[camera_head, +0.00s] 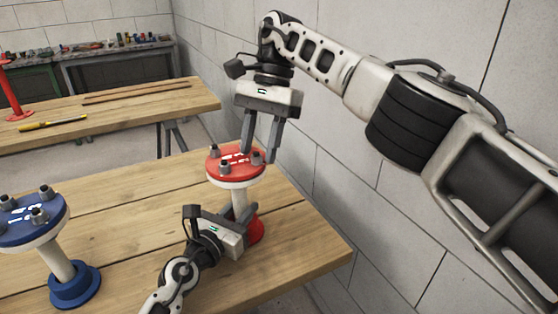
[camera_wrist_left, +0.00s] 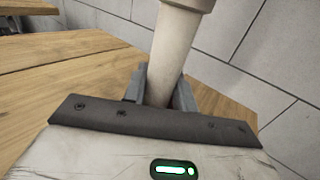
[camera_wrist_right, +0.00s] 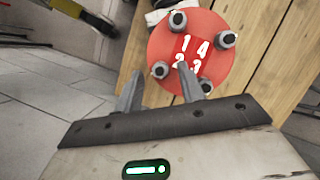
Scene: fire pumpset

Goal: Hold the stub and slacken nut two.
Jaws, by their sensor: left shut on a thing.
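The red stub has a round red top plate (camera_head: 235,163) on a white pipe (camera_head: 239,199) and a red base (camera_head: 256,230). Its plate carries several grey nuts and white numbers. My left gripper (camera_head: 238,218) is shut on the white pipe below the plate; the left wrist view shows its fingers on both sides of the pipe (camera_wrist_left: 175,50). My right gripper (camera_head: 259,155) points down above the plate edge, open. In the right wrist view its fingertips lie either side of nut two (camera_wrist_right: 158,70), with gaps visible. One finger partly hides the number beside it.
A blue stub (camera_head: 32,218) with similar nuts stands at the left of the wooden table (camera_head: 140,210). A white block wall (camera_head: 340,190) is close on the right. Behind is another bench (camera_head: 110,105) with a yellow tool (camera_head: 53,123) and a red post.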

